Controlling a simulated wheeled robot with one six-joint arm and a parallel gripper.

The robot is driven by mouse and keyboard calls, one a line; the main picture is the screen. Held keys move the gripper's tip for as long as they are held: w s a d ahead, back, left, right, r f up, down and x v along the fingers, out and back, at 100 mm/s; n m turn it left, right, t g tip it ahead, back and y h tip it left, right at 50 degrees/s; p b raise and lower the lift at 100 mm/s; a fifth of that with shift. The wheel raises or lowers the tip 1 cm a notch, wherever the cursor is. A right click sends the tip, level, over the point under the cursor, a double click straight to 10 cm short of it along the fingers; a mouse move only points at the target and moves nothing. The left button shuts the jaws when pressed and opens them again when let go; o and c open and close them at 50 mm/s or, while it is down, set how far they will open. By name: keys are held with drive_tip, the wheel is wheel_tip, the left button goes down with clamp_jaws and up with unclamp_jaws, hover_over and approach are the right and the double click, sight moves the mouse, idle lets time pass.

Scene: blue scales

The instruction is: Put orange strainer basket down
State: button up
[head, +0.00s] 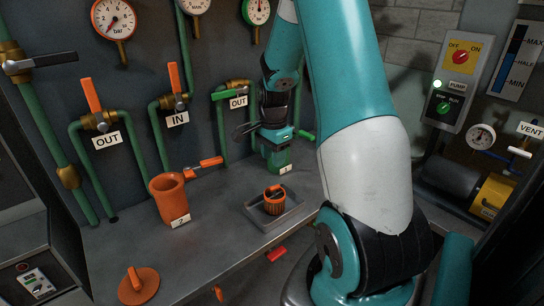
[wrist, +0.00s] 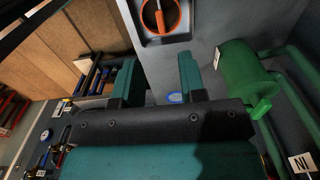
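The orange strainer basket (head: 275,204) stands in a shallow grey tray (head: 254,219) on the bench, apart from my gripper. In the wrist view its orange rim (wrist: 176,27) shows at the top edge, partly cut off, inside the tray (wrist: 145,36). My gripper (wrist: 157,74) is open, with two teal fingers apart and nothing between them. In the head view my gripper is behind and above the basket, near the green housing, and its fingertips are hard to make out.
A green housing (head: 279,160) stands behind the tray. An orange housing (head: 167,197) marked 2 stands to the left, with an orange-handled valve (head: 204,165) beside it. An orange lid (head: 138,285) lies at the lower left. Pipes and gauges line the wall. Bench left of the tray is clear.

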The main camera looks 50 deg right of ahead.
drive_tip(key=a+r+n+y, duration=0.1)
drive_tip(key=a+r+n, duration=0.25)
drive_tip(key=a, duration=0.35)
drive_tip(key=a+r+n+t, duration=0.1)
drive_tip(key=a+r+n, duration=0.1)
drive_tip(key=a+n, duration=0.3)
drive_tip(key=a+r+n+y, duration=0.1)
drive_tip(key=a+r+n, duration=0.2)
drive_tip(key=a, duration=0.5)
drive_tip(key=s+a+r+n+y, duration=0.1)
drive_tip(key=s+a+r+n, duration=0.2)
drive_tip(key=s+a+n, duration=0.4)
drive_tip(key=s+a+r+n+g+y, duration=0.1)
drive_tip(key=s+a+r+n, duration=0.1)
drive_tip(key=s+a+n, duration=0.6)
drive_tip(key=a+n, duration=0.1)
drive_tip(key=a, duration=0.2)
drive_tip(key=shift+s+r, duration=0.2)
drive_tip(key=shift+r, duration=0.2)
drive_tip(key=shift+n, duration=0.25)
